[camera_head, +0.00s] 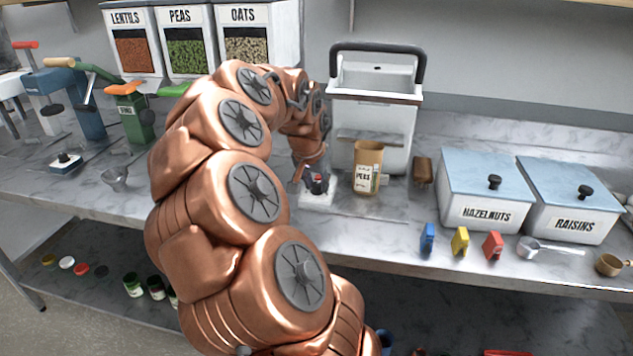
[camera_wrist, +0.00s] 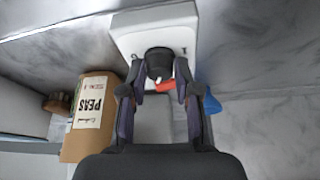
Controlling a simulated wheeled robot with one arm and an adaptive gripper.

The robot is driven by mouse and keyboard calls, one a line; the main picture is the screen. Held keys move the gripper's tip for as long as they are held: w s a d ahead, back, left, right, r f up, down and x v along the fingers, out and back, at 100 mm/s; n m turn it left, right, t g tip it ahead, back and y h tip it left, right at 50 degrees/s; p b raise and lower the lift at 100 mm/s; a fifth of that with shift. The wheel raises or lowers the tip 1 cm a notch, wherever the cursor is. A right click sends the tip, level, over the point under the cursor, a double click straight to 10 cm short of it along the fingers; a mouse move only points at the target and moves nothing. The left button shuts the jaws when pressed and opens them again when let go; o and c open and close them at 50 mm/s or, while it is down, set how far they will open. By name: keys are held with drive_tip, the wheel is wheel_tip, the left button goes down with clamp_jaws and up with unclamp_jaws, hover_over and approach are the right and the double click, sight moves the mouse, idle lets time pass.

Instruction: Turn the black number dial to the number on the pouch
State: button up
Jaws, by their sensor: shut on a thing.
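The kraft pouch (camera_head: 367,168) stands upright on the counter, with a white label reading PEAS. It also shows in the wrist view (camera_wrist: 93,116), left of my gripper; I cannot read a number on it. The black dial (camera_wrist: 159,60) sits on a small white base (camera_wrist: 125,38), with a red piece just below it in the picture. In the head view the white base (camera_head: 317,199) is left of the pouch, and my gripper (camera_head: 317,172) reaches down to it. In the wrist view my gripper (camera_wrist: 160,87) has its fingers shut on the dial's sides.
A white machine with a black handle (camera_head: 376,128) stands behind the pouch. Hazelnuts (camera_head: 484,190) and raisins (camera_head: 571,202) bins are at right, with blue, yellow and red clips (camera_head: 459,242) in front. Lentils, peas and oats dispensers (camera_head: 187,45) stand at back left.

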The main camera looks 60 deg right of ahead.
clamp_jaws()
drive_tip(key=shift+r+p, duration=0.1)
drive_tip(key=shift+p, duration=0.35)
drive_tip(key=m+g+p, duration=0.1)
drive_tip(key=m+p, duration=0.2)
drive_tip(key=shift+r, duration=0.1)
drive_tip(key=m+g+p, duration=0.1)
drive_tip(key=m+p, duration=0.2)
drive_tip(key=shift+w, duration=0.15)
drive_tip(key=shift+f+m+g+p, duration=0.2)
drive_tip(key=shift+m+g+p, duration=0.2)
drive_tip(key=shift+m, duration=0.4)
drive_tip(key=shift+y, duration=0.3)
